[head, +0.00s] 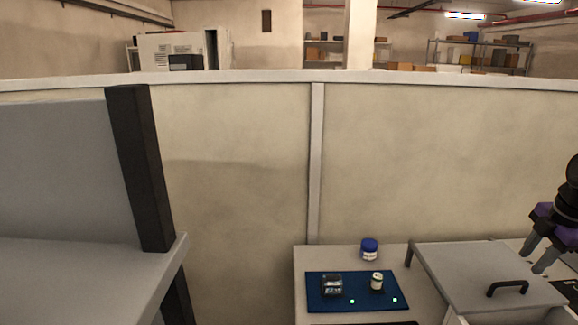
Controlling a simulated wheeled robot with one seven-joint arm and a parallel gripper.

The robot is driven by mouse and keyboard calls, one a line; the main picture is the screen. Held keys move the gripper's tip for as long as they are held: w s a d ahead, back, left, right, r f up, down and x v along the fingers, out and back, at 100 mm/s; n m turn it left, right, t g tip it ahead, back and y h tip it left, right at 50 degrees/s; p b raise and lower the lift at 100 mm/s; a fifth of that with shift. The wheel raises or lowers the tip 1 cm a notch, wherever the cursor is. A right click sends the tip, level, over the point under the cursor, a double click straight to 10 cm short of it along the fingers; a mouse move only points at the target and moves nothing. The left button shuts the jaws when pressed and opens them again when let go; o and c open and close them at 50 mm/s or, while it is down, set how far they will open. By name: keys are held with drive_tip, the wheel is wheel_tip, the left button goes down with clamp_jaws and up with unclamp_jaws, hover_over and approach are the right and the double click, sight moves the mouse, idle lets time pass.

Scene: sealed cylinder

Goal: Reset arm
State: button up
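My gripper (537,256) is at the right edge of the head view, with purple parts and two grey fingers pointing down and left. The fingers stand apart with nothing seen between them, so it looks open and empty. It is above or behind the right side of a grey lidded box (470,272) with a black handle (507,287). Much of my arm is cut off by the right edge.
A light table (301,285) holds a blue mat (350,304) with a small dark device (331,286) and a small jar (377,282). A blue-lidded jar (369,249) stands behind the mat. A partition wall (230,150) is behind; a grey shelf unit (70,270) is at left.

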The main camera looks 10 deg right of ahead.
drive_tip(key=w+d+r+m+t+h, duration=0.3)
drive_tip(key=w+d+r+m+t, duration=0.15)
drive_tip(key=w, duration=0.25)
drive_tip(key=w+a+m+t+h, duration=0.1)
drive_tip(key=w+a+m+t, duration=0.2)
drive_tip(key=w+a, duration=0.2)
drive_tip(key=s+a+f+m+t+h, duration=0.1)
drive_tip(key=a+f+m+t, duration=0.25)
drive_tip(key=a, duration=0.65)
drive_tip(key=a+f+m+t, duration=0.2)
drive_tip(key=a+f+m, duration=0.15)
drive_tip(key=a, duration=0.65)
drive_tip(key=s+a+f+m+t, duration=0.1)
drive_tip(key=s+a+f+m, duration=0.1)
drive_tip(key=s+a, duration=0.7)
drive_tip(key=s+a+f+m+t, duration=0.1)
drive_tip(key=s+a+f+m, duration=0.15)
drive_tip(key=s+a, duration=0.65)
drive_tip(key=s+a+f+n+g+y, duration=0.1)
drive_tip(key=s+a, duration=0.4)
drive_tip(key=s, duration=0.9)
drive_tip(key=s+a+n+g+y, duration=0.1)
drive_tip(key=s+a+n+y, duration=0.2)
drive_tip(key=s, duration=1)
drive_tip(key=a+y, duration=0.1)
drive_tip(key=a, duration=0.2)
drive_tip(key=shift+s+f+g+y, duration=0.3)
drive_tip(key=shift+s+f, duration=0.1)
